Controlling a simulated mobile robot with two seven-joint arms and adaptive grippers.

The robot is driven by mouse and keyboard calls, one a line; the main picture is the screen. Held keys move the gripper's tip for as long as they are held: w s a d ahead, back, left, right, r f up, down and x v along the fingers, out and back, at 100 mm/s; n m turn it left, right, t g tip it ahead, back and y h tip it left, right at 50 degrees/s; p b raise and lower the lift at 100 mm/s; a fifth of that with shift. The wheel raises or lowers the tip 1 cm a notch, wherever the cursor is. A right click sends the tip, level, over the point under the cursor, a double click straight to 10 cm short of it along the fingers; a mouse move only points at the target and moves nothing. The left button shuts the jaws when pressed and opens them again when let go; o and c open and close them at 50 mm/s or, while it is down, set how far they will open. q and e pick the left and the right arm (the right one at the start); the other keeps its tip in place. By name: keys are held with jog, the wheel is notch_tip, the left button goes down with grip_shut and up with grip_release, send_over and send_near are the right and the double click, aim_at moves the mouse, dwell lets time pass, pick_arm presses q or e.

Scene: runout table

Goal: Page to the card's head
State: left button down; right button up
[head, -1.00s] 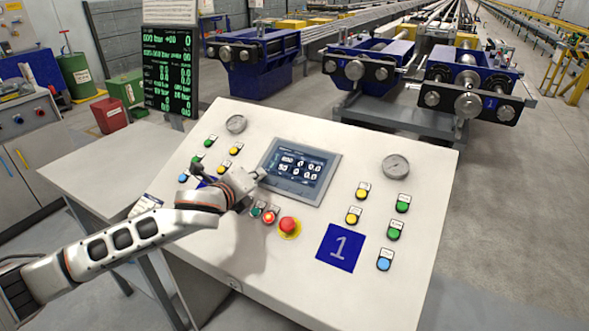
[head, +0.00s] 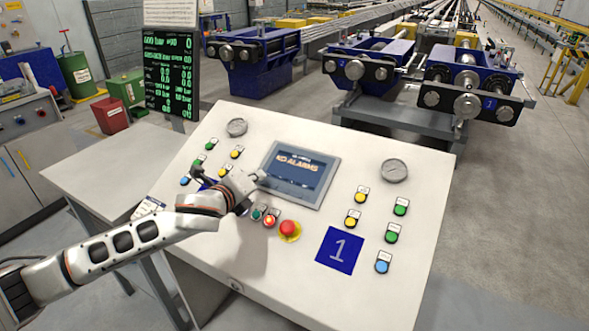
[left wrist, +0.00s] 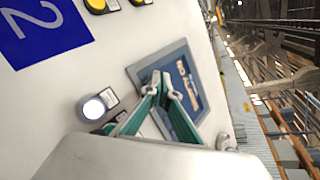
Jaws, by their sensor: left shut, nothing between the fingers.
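A touch screen (head: 299,175) in a grey frame sits in the sloping white console and reads "NO ALARMS". It also shows in the left wrist view (left wrist: 188,82), partly behind my fingers. My left gripper (head: 262,175) is shut and empty, with its fingertips at the screen's left edge. In the left wrist view its green-sided fingers (left wrist: 163,84) overlap the screen. I cannot tell whether they touch the glass. My right gripper is not in view.
A red emergency stop (head: 288,228) and a lit red button (head: 270,221) sit just below the screen. Coloured buttons and two gauges flank it, with a blue "1" plate (head: 339,247) at lower right. A green-text display (head: 170,85) stands behind left.

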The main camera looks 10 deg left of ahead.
pick_arm(q)
jog(key=shift+r, duration=0.2)
jog(key=r+p, duration=0.1)
jog(key=s+r+p, duration=0.1)
jog(key=p, duration=0.1)
jog(key=shift+a, duration=0.2)
jog(key=shift+s+a+r, duration=0.1)
jog(key=shift+s+r, duration=0.15)
jog(key=shift+r, duration=0.3)
jog(key=shift+s+a+r, duration=0.1)
jog(key=shift+s+r, duration=0.15)
jog(key=shift+r, duration=0.35)
jog(key=shift+s+a+r, duration=0.1)
jog(key=shift+s+r, duration=0.15)
jog(key=shift+r, duration=0.3)
dwell(0.5)
dwell(0.6)
